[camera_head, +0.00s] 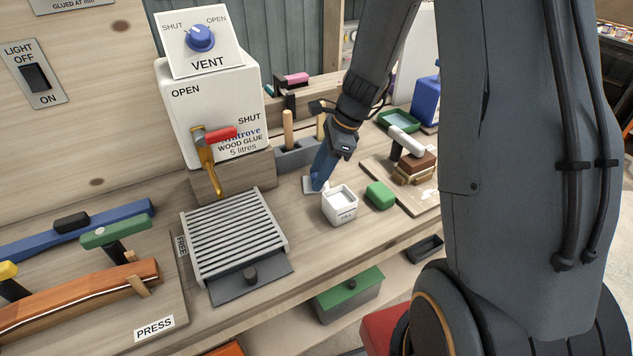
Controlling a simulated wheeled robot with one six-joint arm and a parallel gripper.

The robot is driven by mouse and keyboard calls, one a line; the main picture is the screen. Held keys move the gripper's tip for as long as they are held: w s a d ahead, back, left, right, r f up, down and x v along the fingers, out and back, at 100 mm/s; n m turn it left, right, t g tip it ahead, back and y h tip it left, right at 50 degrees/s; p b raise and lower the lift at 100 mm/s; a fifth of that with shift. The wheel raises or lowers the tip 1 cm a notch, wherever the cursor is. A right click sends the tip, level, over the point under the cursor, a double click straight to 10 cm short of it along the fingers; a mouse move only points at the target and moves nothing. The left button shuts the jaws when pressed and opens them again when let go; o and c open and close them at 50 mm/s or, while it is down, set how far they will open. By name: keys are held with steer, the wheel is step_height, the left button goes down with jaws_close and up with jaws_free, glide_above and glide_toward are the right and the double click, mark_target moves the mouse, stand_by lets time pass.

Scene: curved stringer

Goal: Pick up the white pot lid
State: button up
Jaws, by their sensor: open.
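A small white square pot (340,207) with an open top stands on the bench, and something white shows inside it. A flat white piece (308,186), which looks like the pot lid, lies on the bench just behind and left of the pot. My gripper (318,183) points down with its blue fingers right at this piece. The fingers hide part of it, and I cannot tell whether they touch it. My gripper is open.
A green block (380,195) sits right of the pot. A board (425,197) with a brown block lies further right. A grey slatted grate (234,235) lies left, below the white glue container (215,115). A grey holder with wooden handles (296,157) stands behind my gripper.

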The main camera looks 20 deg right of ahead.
jaws_close()
